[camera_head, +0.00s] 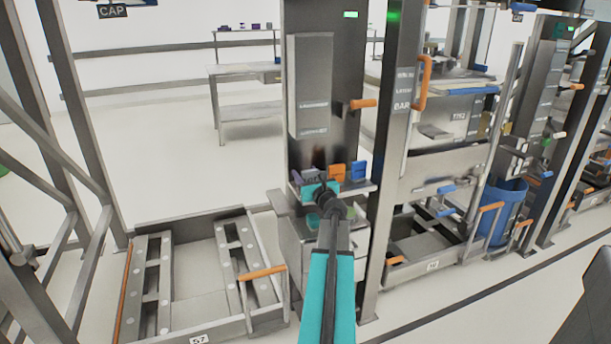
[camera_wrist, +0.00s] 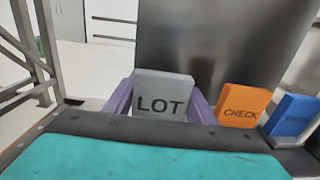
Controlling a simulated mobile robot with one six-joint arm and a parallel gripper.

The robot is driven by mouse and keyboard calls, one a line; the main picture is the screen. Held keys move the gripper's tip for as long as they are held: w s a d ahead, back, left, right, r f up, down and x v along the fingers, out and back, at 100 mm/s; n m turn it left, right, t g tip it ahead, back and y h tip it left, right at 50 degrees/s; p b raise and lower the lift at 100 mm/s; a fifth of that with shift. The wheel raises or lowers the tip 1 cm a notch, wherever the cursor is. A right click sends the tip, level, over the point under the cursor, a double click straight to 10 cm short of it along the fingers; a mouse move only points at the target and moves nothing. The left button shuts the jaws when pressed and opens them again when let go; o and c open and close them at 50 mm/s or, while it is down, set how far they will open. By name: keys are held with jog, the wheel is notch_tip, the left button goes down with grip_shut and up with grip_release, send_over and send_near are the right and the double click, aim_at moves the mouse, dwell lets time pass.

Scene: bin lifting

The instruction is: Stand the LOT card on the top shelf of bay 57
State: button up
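The LOT card (camera_wrist: 163,92) is a grey, upright card with dark lettering, centred in the wrist view. Purple finger-like pieces (camera_wrist: 202,107) flank it on both sides, close to its edges; I cannot tell whether they touch it. My gripper (camera_head: 312,180) is at the small card ledge on the steel column in the head view, its teal body below the cards. The card's lower part is hidden behind the dark front of my gripper. A plate reading 57 (camera_head: 198,340) is on the low floor frame at bottom left. I cannot make out that bay's top shelf.
An orange CHECK card (camera_wrist: 243,105) and a blue card (camera_wrist: 292,117) stand just right of the LOT card. The steel column (camera_head: 340,70) rises directly behind. A post with orange handles (camera_head: 401,90) stands close on the right. Open floor (camera_head: 170,150) lies to the left.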

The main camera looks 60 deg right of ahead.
jog(key=o, duration=0.4)
jog(key=shift+s+a, duration=0.1)
jog(key=p+v, duration=0.5)
jog(key=v, duration=0.8)
dwell(0.6)
jog(key=shift+s+a, duration=0.2)
dwell(0.6)
